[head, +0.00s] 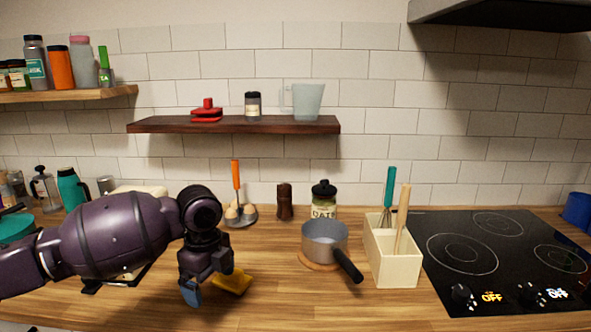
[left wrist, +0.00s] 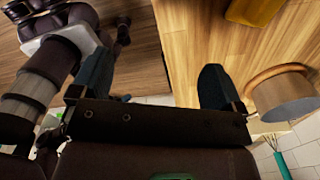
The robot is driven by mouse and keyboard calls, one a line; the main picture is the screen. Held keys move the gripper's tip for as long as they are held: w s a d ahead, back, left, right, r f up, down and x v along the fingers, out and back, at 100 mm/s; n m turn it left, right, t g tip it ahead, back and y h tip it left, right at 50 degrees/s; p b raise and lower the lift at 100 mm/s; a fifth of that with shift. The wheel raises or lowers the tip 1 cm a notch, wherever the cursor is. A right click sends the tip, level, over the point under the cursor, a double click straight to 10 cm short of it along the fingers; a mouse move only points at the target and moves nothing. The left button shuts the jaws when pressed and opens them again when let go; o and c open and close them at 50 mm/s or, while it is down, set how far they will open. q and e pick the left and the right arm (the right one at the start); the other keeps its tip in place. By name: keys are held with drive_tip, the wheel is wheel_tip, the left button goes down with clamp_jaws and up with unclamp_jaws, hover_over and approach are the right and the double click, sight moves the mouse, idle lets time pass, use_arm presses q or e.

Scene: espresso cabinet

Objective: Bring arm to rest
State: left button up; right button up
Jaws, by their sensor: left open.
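My left arm reaches in from the left in the head view, and its left gripper (head: 208,280) points down over the wooden counter (head: 130,312). The blue fingertips are apart with nothing between them. In the left wrist view the two fingers of the left gripper (left wrist: 155,82) are spread wide. A yellow item (head: 235,281) lies on the counter just right of the gripper in the head view; I cannot tell whether they touch. It also shows at the top of the left wrist view (left wrist: 252,10). My right gripper is not in view.
A grey saucepan (head: 325,240) sits right of the gripper on a round wooden trivet. Beyond it stand a utensil box (head: 393,262) and a black cooktop (head: 490,250). Behind are an egg holder (head: 241,216) and an oats jar (head: 323,200). The front counter is mostly clear.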

use_arm(q)
drive_tip(key=w+d+r+n+t+h, duration=0.6)
drive_tip(key=w+d+t+h, duration=0.15)
drive_tip(key=d+t, duration=0.2)
drive_tip(key=s+a+f+n+t+y, duration=0.2)
drive_tip(key=s+a+f+n+t, duration=0.1)
drive_tip(key=s+a+f+n, duration=0.5)
drive_tip(key=s+a+f+n+t+y, duration=0.1)
drive_tip(key=s+a+f+n+t, duration=0.25)
drive_tip(key=s+f, duration=0.45)
drive_tip(key=s+a+f+n+g+y, duration=0.2)
drive_tip(key=s+a+f, duration=0.2)
drive_tip(key=s+f, duration=0.5)
drive_tip(key=s+a+f+n+g+y, duration=0.2)
drive_tip(key=s+a+f, duration=0.2)
drive_tip(key=s+f, duration=0.4)
drive_tip(key=shift+s+a+f+g+y, duration=0.3)
drive_tip(key=shift+s+a+f+y, duration=0.1)
drive_tip(key=shift+s, duration=0.35)
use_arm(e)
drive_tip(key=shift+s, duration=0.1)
